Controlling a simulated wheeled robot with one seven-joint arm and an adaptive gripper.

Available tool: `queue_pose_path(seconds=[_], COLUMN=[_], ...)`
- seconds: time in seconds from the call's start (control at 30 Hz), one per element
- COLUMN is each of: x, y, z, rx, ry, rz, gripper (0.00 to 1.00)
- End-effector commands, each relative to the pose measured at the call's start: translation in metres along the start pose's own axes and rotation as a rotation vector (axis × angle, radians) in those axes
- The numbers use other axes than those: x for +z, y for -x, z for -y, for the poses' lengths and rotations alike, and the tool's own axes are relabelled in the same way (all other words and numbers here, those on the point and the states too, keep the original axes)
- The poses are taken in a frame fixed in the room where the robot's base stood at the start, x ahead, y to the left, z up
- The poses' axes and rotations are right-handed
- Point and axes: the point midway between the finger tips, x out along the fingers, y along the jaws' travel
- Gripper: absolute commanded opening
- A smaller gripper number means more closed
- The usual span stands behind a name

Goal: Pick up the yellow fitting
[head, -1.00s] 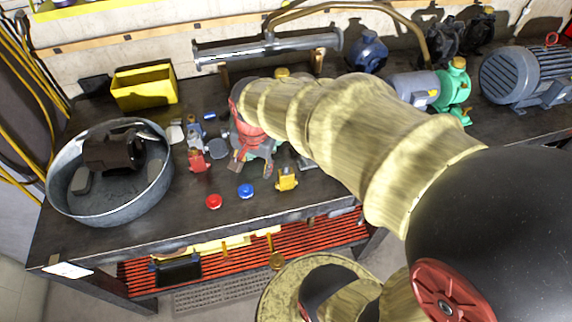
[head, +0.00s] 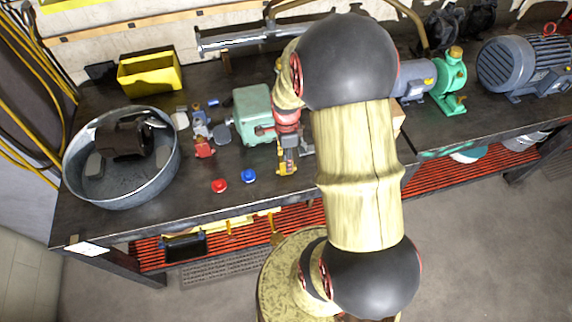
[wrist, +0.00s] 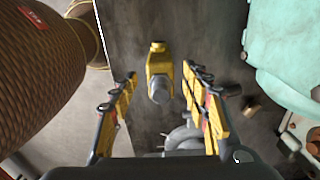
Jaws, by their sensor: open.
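The yellow fitting (wrist: 159,66) shows in the wrist view as a yellow block with a grey rounded end towards me. It lies on the dark workbench (wrist: 130,30). My gripper (wrist: 159,76) is open, with one finger on the left and one on the right of the fitting in the picture. I cannot tell whether the fingertips are level with it or still above it. In the head view my gripper (head: 287,156) points down at the bench's front part and partly hides the yellow fitting (head: 287,169).
A green machine housing (head: 254,112) stands close by the gripper, also in the wrist view (wrist: 288,55). A red button (head: 219,185) and blue button (head: 249,176) lie to the left. A round metal tub (head: 122,193) and yellow bin (head: 150,74) stand farther left.

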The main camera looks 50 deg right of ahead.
Motion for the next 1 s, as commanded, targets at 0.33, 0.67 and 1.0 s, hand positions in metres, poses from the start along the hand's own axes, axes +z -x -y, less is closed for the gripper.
queue_pose_path(seconds=[0.33,0.67,1.0], x=[0.001,0.001,0.001], y=[-0.029,-0.029,-0.029], z=[0.001,0.001,0.001], rx=[-0.001,-0.001,-0.001], ry=[0.001,0.001,0.002], rz=[0.0,0.0,0.0], gripper=[0.47,0.33,0.14])
